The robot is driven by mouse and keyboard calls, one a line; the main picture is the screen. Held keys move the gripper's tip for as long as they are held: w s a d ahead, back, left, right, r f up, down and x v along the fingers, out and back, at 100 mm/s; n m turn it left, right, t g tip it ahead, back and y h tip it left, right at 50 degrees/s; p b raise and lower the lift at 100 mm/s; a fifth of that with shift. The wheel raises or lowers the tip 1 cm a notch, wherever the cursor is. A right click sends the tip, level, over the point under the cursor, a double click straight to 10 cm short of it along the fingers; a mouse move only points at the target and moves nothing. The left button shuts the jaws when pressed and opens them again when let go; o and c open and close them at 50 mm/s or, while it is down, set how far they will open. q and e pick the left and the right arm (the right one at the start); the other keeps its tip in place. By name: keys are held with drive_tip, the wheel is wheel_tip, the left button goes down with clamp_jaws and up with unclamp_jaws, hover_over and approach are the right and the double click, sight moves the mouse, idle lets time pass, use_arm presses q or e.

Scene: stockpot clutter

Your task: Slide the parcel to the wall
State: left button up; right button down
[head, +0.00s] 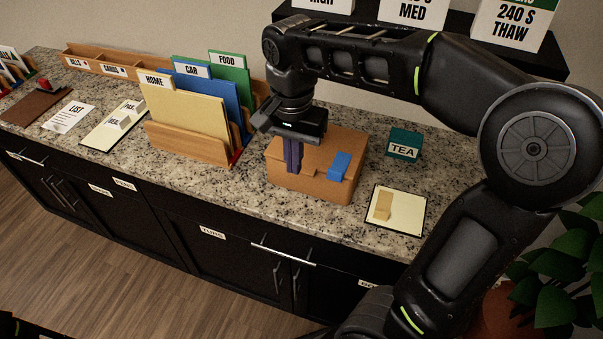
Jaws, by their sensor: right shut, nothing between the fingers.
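The parcel (322,183) is a brown box with a blue patch on its near right side. It stands on the speckled stone counter, in front of the pale wall (190,22). My right gripper (293,168) points down at the parcel's near left part, its shut fingers in front of the box's face. I cannot tell whether they touch it. The arm hides part of the wall and the area behind the parcel. My left gripper is not in view.
A wooden file holder (190,146) with HOME, CAR and FOOD folders stands left of the parcel. A teal TEA box (403,145) is to the right, and a cream board (397,210) lies at the front right. A dark shelf (455,38) overhangs at the back right.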

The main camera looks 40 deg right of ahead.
sight(318, 160)
use_arm(q)
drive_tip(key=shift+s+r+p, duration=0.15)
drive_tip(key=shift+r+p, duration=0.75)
drive_tip(key=shift+p, duration=0.15)
use_arm(e)
drive_tip(key=w+d+f, duration=0.2)
drive_tip(key=d+f, duration=0.1)
drive_tip(key=f, duration=0.5)
drive_tip(key=shift+d+f, duration=0.2)
drive_tip(key=shift+f, duration=0.1)
drive_tip(key=shift+w, duration=0.1)
